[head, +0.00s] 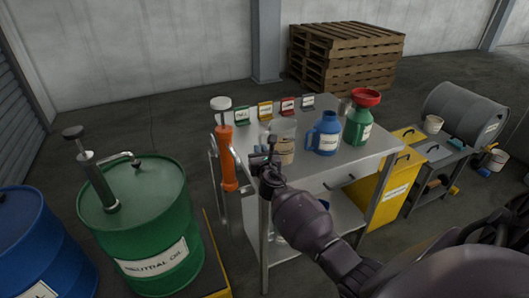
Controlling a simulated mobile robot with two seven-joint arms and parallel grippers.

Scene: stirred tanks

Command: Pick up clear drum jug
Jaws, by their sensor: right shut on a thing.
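The clear drum jug (288,131) is a see-through jug with a pale label, near the front edge of the steel table. My right gripper (266,163) is at the jug's left side, shut on it. The dark wrist and fingers hide part of the jug's near side and handle. I cannot tell whether the jug's base touches the table top. My left gripper is not in view.
A blue jug (325,135) and a green jug with a red funnel (360,118) stand right of the clear jug. An orange hand pump (226,155) hangs at the table's left edge. A green drum (150,225) stands left. Small coloured label stands (265,110) line the back.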

